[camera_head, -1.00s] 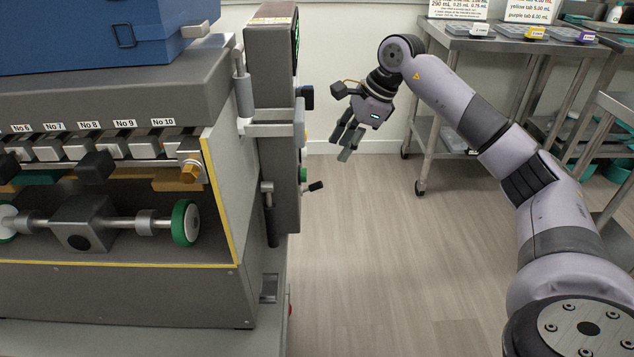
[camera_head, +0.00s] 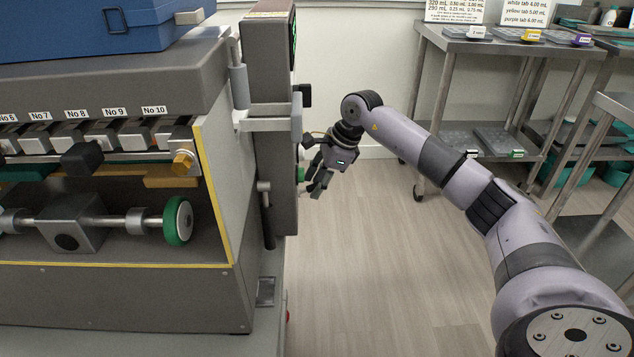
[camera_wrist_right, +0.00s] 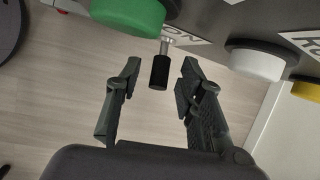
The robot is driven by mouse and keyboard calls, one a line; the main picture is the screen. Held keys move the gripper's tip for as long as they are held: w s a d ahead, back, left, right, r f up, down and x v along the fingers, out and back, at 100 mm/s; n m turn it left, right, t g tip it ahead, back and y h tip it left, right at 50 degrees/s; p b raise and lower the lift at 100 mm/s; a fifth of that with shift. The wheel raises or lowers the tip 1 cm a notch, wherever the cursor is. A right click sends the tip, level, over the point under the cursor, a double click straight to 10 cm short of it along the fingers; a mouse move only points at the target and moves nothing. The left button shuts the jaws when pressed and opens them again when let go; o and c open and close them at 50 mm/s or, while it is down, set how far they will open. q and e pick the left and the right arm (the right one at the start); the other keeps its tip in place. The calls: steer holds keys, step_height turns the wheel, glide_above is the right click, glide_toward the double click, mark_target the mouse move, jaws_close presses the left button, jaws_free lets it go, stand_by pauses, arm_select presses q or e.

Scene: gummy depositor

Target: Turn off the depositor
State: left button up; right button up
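The depositor (camera_head: 108,190) fills the left of the head view, with its upright control box (camera_head: 272,140) at its right end. My right gripper (camera_head: 316,190) is beside the lower part of that box. In the right wrist view the same gripper (camera_wrist_right: 160,66) is open, with a fingertip on each side of a black switch lever (camera_wrist_right: 159,72). Gaps show between the lever and both fingers. A label reading "ON" (camera_wrist_right: 182,36) is partly visible behind it. The lever is hidden in the head view. My left gripper is not in view.
In the wrist view, a large green button (camera_wrist_right: 128,14) is left of the lever; a white button (camera_wrist_right: 255,62) and a yellow one (camera_wrist_right: 306,88) are to the right. Steel tables (camera_head: 500,45) stand at the back right. The floor (camera_head: 370,270) between is clear.

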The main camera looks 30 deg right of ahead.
steer(key=shift+c, duration=0.5)
jaws_close()
